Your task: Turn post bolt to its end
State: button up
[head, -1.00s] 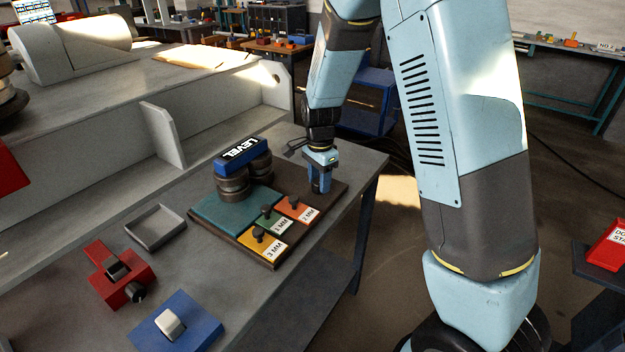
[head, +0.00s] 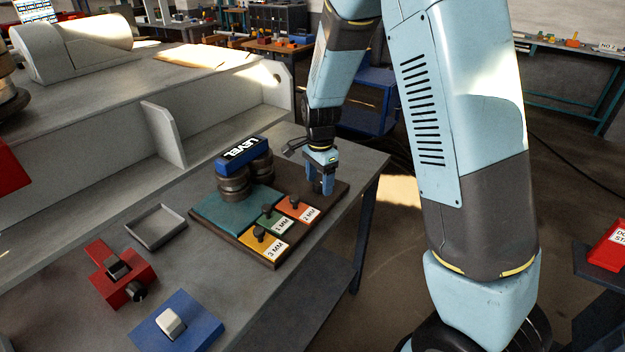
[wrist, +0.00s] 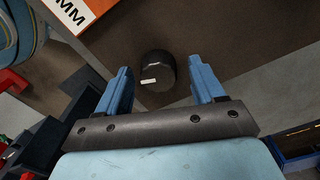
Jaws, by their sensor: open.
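A black round bolt head (wrist: 158,72) with a small white mark stands on the brown board in the wrist view; it looks like the post bolt. My gripper (wrist: 162,85) is open, with one blue finger on each side of it. Gaps show between the bolt head and both fingers, so they do not appear to touch it. In the head view my gripper (head: 321,190) points down over the right end of the board (head: 333,200). There the fingers hide most of the bolt.
Orange 2 MM (head: 306,212), green 1 MM (head: 278,220) and yellow 3 MM (head: 262,245) plates with dark knobs lie left of my gripper. A blue LEVEL block (head: 243,156) sits behind them. An empty grey tray (head: 157,228) and red fixture (head: 120,275) stand further left.

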aim_at(320, 181)
notch_tip(320, 181, up, 14)
jog(key=shift+f, duration=0.15)
dwell(0.4)
jog(key=s+d+r+n+t+y, duration=0.1)
jog(key=s+d+r+n+t, duration=0.2)
jog(key=s+d+r+n, duration=0.6)
jog(key=s+d+r+n+t, duration=0.1)
jog(key=s+d, duration=0.1)
jog(key=s, duration=0.3)
jog(key=s+d+r+n, duration=0.1)
jog(key=s+d, duration=0.2)
jog(key=s, duration=0.3)
jog(key=s+d+r+t+h, duration=0.1)
jog(key=s+d+r, duration=0.1)
jog(key=s, duration=0.3)
jog(key=shift+s+d+n+t, duration=0.3)
jog(key=shift+s+d+n, duration=0.1)
jog(key=shift+d, duration=0.05)
